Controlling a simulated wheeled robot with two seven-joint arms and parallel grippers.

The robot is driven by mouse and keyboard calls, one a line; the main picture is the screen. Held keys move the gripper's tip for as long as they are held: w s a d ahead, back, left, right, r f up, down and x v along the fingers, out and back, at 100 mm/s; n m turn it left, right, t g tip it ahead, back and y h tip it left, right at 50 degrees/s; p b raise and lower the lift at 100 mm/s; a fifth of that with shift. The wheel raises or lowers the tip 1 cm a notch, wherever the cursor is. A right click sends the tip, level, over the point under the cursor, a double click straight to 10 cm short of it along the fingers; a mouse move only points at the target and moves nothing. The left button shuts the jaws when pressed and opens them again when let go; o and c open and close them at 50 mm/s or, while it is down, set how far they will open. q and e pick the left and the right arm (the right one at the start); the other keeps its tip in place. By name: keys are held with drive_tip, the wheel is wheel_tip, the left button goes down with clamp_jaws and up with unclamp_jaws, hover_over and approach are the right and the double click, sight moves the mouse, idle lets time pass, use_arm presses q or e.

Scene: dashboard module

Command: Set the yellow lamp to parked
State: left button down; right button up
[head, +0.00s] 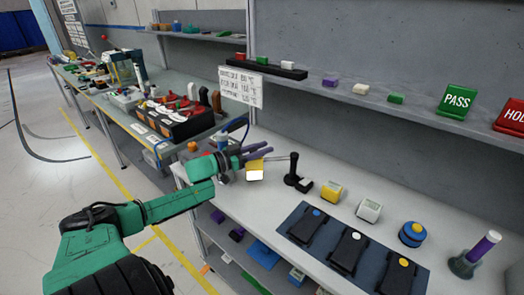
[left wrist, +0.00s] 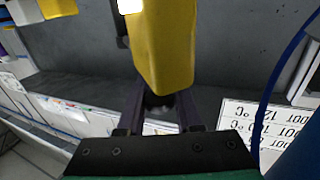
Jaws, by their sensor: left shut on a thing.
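My left gripper (head: 262,156) reaches in over the near left end of the grey-white bench. It is shut on a yellow block with a bright white face (head: 255,172), which looks like the yellow lamp. In the left wrist view the yellow lamp (left wrist: 165,45) sits between the dark fingers. A second yellow block (head: 331,192) stands on the bench further right. A dark mat (head: 318,256) carries three black units with a blue, a white and a yellow dot. My right gripper is not in view.
A black upright lever (head: 293,170) stands just right of the held lamp. A shelf above holds green PASS (head: 457,101) and red signs.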

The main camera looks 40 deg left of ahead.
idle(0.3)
use_arm(q)
drive_tip(key=c, duration=0.6)
unclamp_jaws()
drive_tip(key=shift+d, duration=0.1)
drive_tip(key=shift+s+a+f+p, duration=0.1)
drive_tip(key=shift+s+a+p, duration=0.15)
drive_tip(key=shift+s, duration=0.3)
drive_tip(key=p+v, duration=0.2)
drive_tip(key=v, duration=1.1)
drive_tip(key=shift+s+p, duration=0.25)
drive_tip(key=shift+p, duration=0.05)
